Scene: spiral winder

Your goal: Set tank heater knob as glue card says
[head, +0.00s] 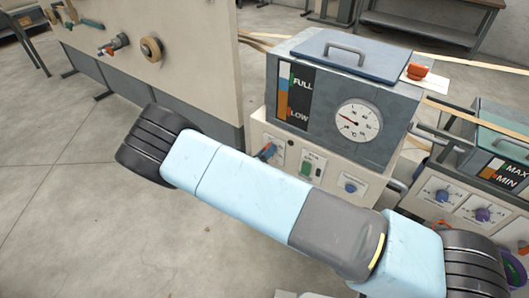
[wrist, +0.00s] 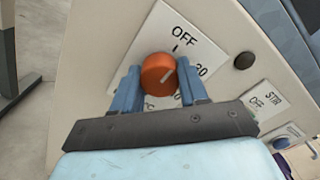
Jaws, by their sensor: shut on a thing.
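The orange tank heater knob (wrist: 158,74) sits on a white dial plate (wrist: 165,45) marked OFF, 30 and °C; other marks are partly hidden. Its pale pointer line aims up and right, roughly toward the OFF mark. My gripper (wrist: 160,84) has its blue fingers shut on the knob, one on each side. In the head view my gripper (head: 267,151) is at the left of the cream panel below the grey glue tank (head: 330,105). The tank's round °C gauge (head: 357,121) has its needle pointing left. I cannot make out any glue card text.
A green switch (head: 306,168) and a blue knob (head: 351,187) sit right of my gripper on the panel. A second tank (head: 502,140) marked MAX and MIN stands at the right. A big cream machine (head: 185,60) stands left; open floor lies before it.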

